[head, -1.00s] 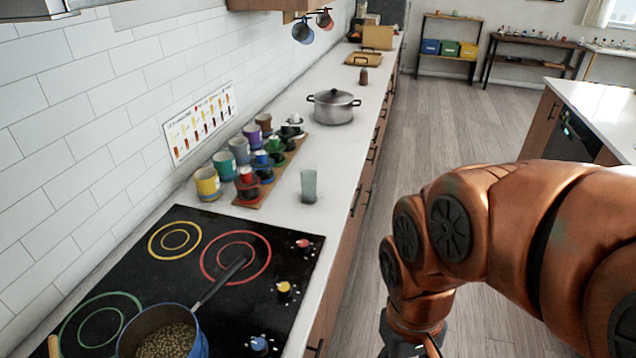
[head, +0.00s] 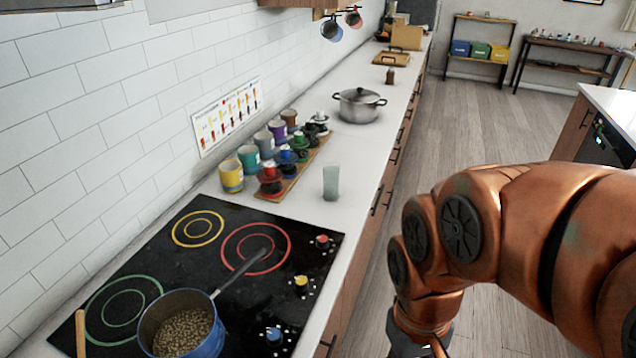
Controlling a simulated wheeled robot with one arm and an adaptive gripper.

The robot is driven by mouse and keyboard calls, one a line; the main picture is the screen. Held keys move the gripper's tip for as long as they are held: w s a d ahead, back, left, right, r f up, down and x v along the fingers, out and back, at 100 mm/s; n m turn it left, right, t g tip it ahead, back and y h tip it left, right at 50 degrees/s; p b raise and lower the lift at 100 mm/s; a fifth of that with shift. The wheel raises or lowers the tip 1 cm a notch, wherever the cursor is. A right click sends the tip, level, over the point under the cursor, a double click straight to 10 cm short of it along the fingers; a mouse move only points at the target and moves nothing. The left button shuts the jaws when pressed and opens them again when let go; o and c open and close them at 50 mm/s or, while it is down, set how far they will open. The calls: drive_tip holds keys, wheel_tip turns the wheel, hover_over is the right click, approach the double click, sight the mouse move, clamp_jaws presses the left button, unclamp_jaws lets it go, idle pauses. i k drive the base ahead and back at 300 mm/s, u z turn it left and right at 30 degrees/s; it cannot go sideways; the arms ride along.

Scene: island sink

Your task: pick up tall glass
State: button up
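The tall glass (head: 331,183) is a pale, slightly green, see-through tumbler. It stands upright on the white counter (head: 350,150), near the front edge and just beyond the black stovetop. My gripper (head: 418,345) is at the bottom edge of the head view, below my copper-coloured arm and to the right of the counter. Only its dark upper part shows and its fingertips are cut off, so I cannot tell whether it is open or shut. It is well apart from the glass.
A lidded steel pot (head: 359,105) is farther back. A blue pot (head: 184,325) of beans sits on the stovetop (head: 215,250), its handle pointing toward the glass. The floor (head: 470,130) to the right is open.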

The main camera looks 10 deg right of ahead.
sight(331, 182)
drive_tip(key=u, duration=3.3)
drive_tip(key=k, duration=1.2)
drive_tip(key=z, duration=1.35)
